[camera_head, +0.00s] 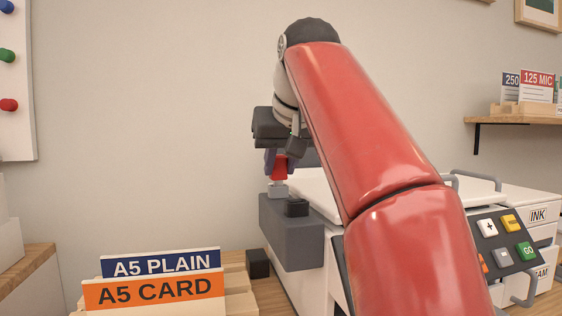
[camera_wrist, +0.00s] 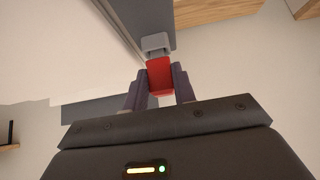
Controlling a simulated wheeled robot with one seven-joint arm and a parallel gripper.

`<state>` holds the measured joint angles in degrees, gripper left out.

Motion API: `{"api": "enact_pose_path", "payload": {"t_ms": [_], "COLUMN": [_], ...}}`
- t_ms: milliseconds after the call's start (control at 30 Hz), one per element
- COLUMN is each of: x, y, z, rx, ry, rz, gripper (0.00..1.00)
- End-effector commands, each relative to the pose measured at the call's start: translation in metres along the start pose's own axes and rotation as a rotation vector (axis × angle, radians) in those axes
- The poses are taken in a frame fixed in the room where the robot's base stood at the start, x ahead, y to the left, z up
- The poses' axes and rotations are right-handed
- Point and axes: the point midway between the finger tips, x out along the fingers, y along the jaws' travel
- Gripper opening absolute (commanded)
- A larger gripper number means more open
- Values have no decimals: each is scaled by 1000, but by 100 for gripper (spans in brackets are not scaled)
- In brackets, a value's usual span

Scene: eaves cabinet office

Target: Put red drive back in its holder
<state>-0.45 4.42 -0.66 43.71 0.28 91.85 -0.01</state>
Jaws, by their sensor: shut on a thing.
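The red drive (camera_head: 280,168) is held upright between the fingers of my gripper (camera_head: 279,163). It also shows in the wrist view (camera_wrist: 160,75), pinched between the two dark fingers (camera_wrist: 159,88). A light grey piece (camera_head: 278,190) sits directly below the red part, and it also shows in the wrist view (camera_wrist: 155,43). I cannot tell whether this piece belongs to the drive or to the holder. The dark grey block (camera_head: 291,236) is right under it, on the left side of the white machine. I cannot tell whether the drive is seated in it.
A small black piece (camera_head: 297,207) stands on the block's top beside the drive. The white machine (camera_head: 330,200) with a button panel (camera_head: 505,240) is partly hidden by my arm. A small black cube (camera_head: 258,263) and card trays labelled A5 CARD (camera_head: 155,291) and A5 PLAIN (camera_head: 160,263) are at lower left.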

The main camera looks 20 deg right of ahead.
Motion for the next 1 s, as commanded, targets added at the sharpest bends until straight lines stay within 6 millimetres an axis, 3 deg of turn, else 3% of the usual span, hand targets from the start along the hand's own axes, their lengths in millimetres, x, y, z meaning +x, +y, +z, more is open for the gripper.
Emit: {"api": "enact_pose_path", "payload": {"t_ms": [333, 367, 533, 833, 1000], "x": [8, 7, 6, 4, -18], "y": [0, 0, 0, 0, 0], "z": [6, 6, 6, 5, 3], "rx": [0, 0, 0, 0, 0], "ry": [0, 0, 0, 0, 2], "rz": [0, 0, 0, 0, 0], "gripper": [0, 29, 51, 52, 52]}}
